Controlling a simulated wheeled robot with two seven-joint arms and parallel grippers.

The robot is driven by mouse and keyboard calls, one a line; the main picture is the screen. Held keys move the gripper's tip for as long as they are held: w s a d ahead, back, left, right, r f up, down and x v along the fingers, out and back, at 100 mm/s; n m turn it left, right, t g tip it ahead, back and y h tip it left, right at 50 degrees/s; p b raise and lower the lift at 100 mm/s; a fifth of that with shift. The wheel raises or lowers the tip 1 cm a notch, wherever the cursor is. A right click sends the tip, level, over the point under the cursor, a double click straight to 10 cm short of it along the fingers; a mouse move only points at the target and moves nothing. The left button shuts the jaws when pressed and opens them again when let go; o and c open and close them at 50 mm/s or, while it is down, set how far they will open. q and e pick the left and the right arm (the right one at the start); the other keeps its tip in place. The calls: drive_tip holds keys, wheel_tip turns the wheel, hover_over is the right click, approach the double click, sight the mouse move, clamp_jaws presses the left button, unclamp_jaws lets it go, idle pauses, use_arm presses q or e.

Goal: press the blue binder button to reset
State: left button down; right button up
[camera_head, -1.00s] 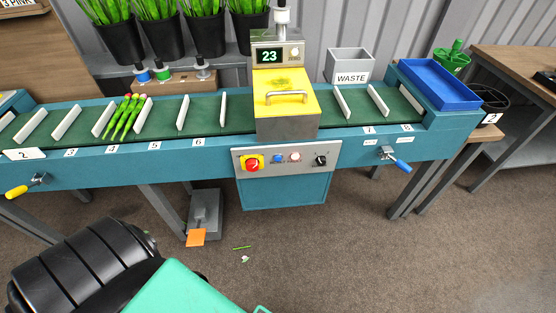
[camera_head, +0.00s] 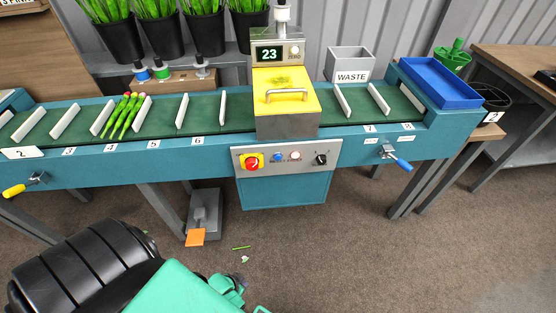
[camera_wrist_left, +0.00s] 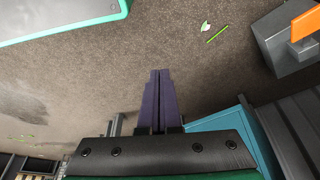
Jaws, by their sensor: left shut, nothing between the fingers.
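The blue button (camera_head: 278,157) is on the grey control panel (camera_head: 262,178) at the front of the conveyor machine, between a red emergency knob on yellow (camera_head: 251,162) and a pale round button (camera_head: 294,157). My left gripper shows in the left wrist view as two dark purple fingers (camera_wrist_left: 159,74), shut together with nothing between them. They are over the brown floor, well apart from the panel. My right gripper is not in view.
The yellow-lidded binder (camera_head: 286,98) with a display reading 23 stands above the panel. A tulip bunch (camera_head: 126,115) lies on the conveyor belt between white dividers. A grey pedal box with an orange pedal (camera_head: 196,237) stands on the floor. The floor before the panel is mostly clear.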

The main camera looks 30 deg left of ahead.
sight(278, 157)
use_arm(q)
drive_tip(key=w+r+n+t+b, duration=0.1)
drive_tip(key=w+r+t, duration=0.2)
drive_tip(key=w+r, duration=0.45)
drive_tip(key=w+r+n+t+b, duration=0.1)
drive_tip(key=w+r+n+t, duration=0.3)
drive_tip(key=w, duration=0.6)
drive_tip(key=w+r+t, duration=0.1)
drive_tip(key=w+r, duration=0.3)
drive_tip(key=r, duration=0.5)
drive_tip(key=w+r+t+h+b, duration=0.1)
drive_tip(key=w+r, duration=0.3)
drive_tip(key=r, duration=0.5)
drive_tip(key=shift+a+r+t, duration=0.15)
drive_tip(key=shift+r+t, duration=0.15)
drive_tip(key=shift+t, duration=0.5)
drive_tip(key=shift+w, duration=0.1)
drive_tip(key=w+a+b, duration=0.5)
drive_tip(key=w, duration=0.2)
drive_tip(key=shift+a, duration=0.2)
